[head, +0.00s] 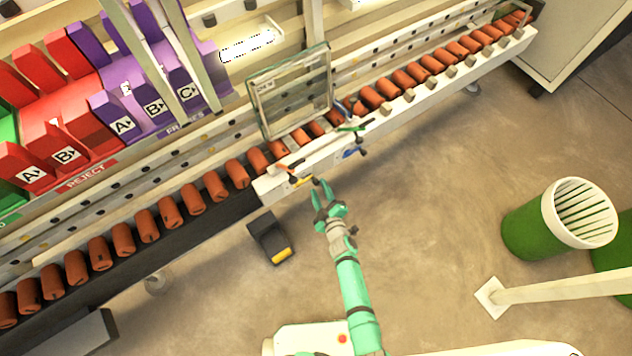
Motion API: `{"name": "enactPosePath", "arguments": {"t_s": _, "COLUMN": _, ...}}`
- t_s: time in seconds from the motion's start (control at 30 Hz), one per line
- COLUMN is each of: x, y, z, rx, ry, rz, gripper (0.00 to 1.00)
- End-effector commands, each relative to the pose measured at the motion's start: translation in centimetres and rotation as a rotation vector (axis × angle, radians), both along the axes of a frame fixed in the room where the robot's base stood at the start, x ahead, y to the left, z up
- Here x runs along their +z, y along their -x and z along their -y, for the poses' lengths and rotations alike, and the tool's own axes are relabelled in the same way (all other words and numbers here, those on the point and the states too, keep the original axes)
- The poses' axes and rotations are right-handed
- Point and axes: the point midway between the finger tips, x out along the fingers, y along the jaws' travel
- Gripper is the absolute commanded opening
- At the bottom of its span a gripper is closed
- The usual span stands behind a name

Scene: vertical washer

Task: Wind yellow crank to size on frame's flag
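The yellow crank (302,182) sits on the front face of the pale machine rail, near the rail's left end. A frame (251,104) with a glass pane stands upright on the roller line behind it. A small pale flag (265,87) with dark print is at the frame's upper left; its print is too small to read. My gripper (321,186) is just right of the yellow crank and slightly below it in the picture. Its two green fingers look apart with nothing between them. I cannot tell whether a finger touches the crank.
An orange handle (289,166), a green handle (351,128) and a blue crank (353,152) are close by on the rail. A dark pedal box (268,238) stands on the floor below. A green bin (533,229) and a post are at right. Floor between is clear.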

Motion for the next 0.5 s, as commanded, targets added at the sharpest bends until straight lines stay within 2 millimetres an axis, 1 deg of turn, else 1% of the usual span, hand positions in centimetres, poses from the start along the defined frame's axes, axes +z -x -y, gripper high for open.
{"name": "enactPosePath", "arguments": {"t_s": 0.2, "x": -0.6, "y": -1.9, "z": -0.7, "rx": 0.001, "ry": -0.002, "rz": -0.001, "gripper": 0.38}}
{"name": "enactPosePath", "arguments": {"t_s": 0.5, "x": -1.1, "y": -3.6, "z": -0.9, "rx": 0.0, "ry": -0.001, "rz": 0.0, "gripper": 0.38}}
